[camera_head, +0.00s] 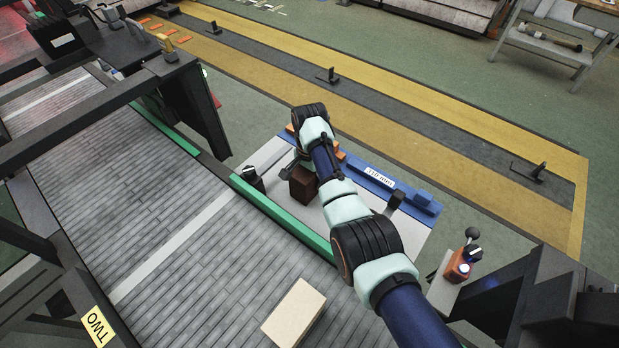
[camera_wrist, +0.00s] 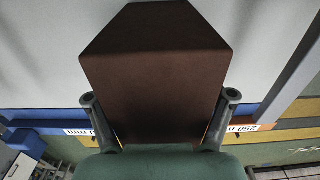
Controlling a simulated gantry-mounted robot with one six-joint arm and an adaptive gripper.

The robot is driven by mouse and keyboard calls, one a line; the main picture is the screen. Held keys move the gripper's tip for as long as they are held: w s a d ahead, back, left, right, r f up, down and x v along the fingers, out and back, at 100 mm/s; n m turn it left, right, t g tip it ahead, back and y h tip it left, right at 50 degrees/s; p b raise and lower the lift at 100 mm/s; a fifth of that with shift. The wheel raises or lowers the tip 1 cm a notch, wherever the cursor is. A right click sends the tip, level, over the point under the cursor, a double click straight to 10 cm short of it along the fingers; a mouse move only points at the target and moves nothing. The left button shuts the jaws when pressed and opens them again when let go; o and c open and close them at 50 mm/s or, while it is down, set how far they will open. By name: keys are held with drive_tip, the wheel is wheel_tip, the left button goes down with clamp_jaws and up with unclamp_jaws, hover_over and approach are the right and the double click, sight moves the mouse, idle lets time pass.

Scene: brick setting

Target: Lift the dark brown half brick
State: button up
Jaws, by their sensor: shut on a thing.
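The dark brown half brick (camera_head: 303,184) is over the light grey work plate beside the conveyor in the head view. It fills the middle of the wrist view (camera_wrist: 155,75), close to the camera. My gripper (camera_wrist: 160,110) is shut on it, with one finger against its left side and one against its right side. In the head view my arm hides much of the gripper. I cannot tell whether the brick touches the plate or hangs just above it.
A pale cream brick (camera_head: 294,313) lies on the grey slatted conveyor (camera_head: 180,240). A green rail (camera_head: 285,218) runs along the conveyor's edge near the plate (camera_head: 405,231). A blue fixture (camera_head: 395,186) with a label borders the plate's far side. An orange control box (camera_head: 458,267) stands at the right.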

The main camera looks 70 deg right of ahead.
drive_tip(key=shift+f, duration=0.25)
wheel_tip(320, 180, up, 10)
drive_tip(key=p, duration=0.3)
drive_tip(key=shift+r, duration=0.15)
clamp_jaws()
